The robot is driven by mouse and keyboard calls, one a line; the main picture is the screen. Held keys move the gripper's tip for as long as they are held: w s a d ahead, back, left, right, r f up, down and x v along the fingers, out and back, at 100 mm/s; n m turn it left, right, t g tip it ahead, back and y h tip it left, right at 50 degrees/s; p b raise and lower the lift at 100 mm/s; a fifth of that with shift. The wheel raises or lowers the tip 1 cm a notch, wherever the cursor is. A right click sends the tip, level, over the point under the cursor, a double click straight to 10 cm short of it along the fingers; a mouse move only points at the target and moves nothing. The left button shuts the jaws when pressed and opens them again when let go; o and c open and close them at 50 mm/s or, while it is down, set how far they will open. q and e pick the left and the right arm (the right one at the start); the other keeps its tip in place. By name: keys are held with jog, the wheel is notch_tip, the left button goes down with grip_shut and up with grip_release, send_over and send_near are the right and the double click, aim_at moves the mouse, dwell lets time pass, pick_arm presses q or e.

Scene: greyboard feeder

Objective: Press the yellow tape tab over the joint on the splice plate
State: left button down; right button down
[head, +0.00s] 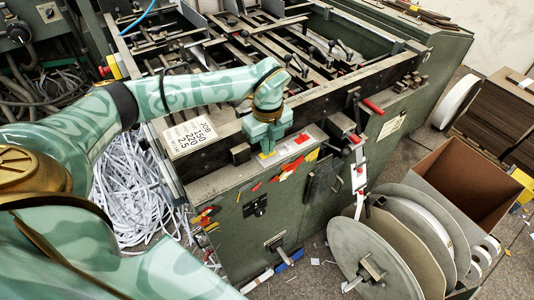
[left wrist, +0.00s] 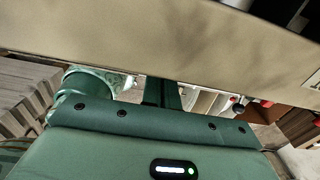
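My left gripper (head: 267,149) points down at the front ledge of the green machine, beside small yellow and red tape pieces. Its two dark fingers (left wrist: 162,92) run close together in the left wrist view, but their tips are hidden behind a broad beige surface (left wrist: 190,40). I cannot tell whether they hold anything. A yellow tape piece (head: 266,155) shows right by the fingertips; I cannot tell whether it is the tab or whether the fingers touch it. The grey ledge (head: 225,178) may be the splice plate; its joint cannot be made out. My right gripper is not in view.
Red-handled levers (head: 373,107) stick out at the right. A white strip (head: 359,172) hangs above large reels (head: 372,262). An open cardboard box (head: 470,185) stands at right, and shredded strips (head: 130,190) lie at left.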

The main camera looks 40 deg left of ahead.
pick_arm(q)
notch_tip(320, 180, up, 7)
jog(key=p, duration=0.5)
jog(key=shift+f, duration=0.2)
